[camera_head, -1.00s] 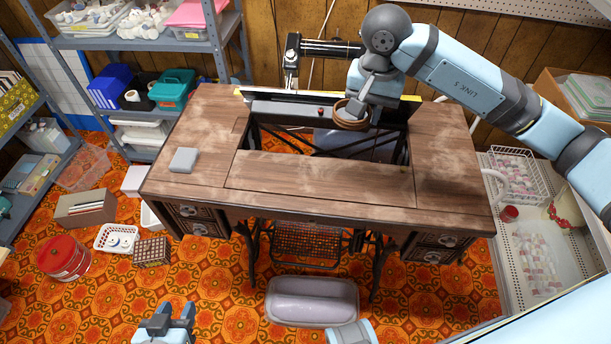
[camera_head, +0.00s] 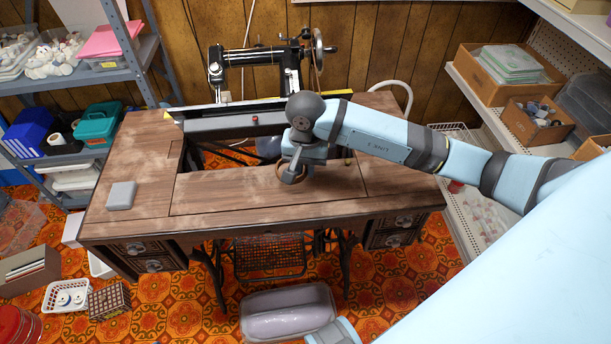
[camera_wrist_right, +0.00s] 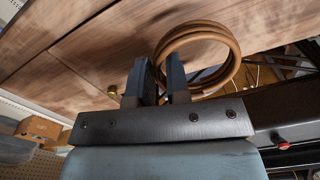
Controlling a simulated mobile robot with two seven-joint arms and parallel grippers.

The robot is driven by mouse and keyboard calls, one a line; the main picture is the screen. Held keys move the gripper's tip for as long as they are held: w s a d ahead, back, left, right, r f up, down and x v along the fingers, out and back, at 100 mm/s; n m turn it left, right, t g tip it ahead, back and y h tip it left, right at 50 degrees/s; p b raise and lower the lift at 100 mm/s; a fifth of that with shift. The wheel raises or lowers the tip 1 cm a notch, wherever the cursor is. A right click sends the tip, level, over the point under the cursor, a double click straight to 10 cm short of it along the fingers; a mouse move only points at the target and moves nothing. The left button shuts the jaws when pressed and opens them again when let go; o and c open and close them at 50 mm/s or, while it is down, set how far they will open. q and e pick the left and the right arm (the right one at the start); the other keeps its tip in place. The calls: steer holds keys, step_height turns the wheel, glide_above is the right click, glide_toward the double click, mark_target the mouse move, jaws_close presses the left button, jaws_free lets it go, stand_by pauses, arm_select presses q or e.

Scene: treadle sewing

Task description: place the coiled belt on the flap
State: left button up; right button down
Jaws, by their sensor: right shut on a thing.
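The coiled belt (camera_head: 290,180) is a brown ring of several turns, held in my right gripper (camera_head: 294,167). In the right wrist view, the belt (camera_wrist_right: 196,34) is beside and between the fingers of the right gripper (camera_wrist_right: 159,68), which are shut on its edge. The flap (camera_head: 235,194) appears to be the long wooden panel at the front of the sewing table's opening. The belt is over the flap's rear edge, near the opening; its exact height is hard to tell.
The black sewing machine (camera_head: 262,57) stands behind the opening (camera_head: 225,160) in the wooden table (camera_head: 135,160). A grey box (camera_head: 121,195) lies on the table's left. The flap's left and middle are clear. A shelf with boxes (camera_head: 510,65) stands right.

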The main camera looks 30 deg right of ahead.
mark_target(306, 184)
step_height(306, 184, down, 3)
steer(key=shift+r, duration=0.1)
steer(key=shift+f, duration=0.35)
steer(key=shift+f+b, duration=0.15)
steer(key=shift+b, duration=0.25)
steer(key=c, duration=1.1)
jaws_free()
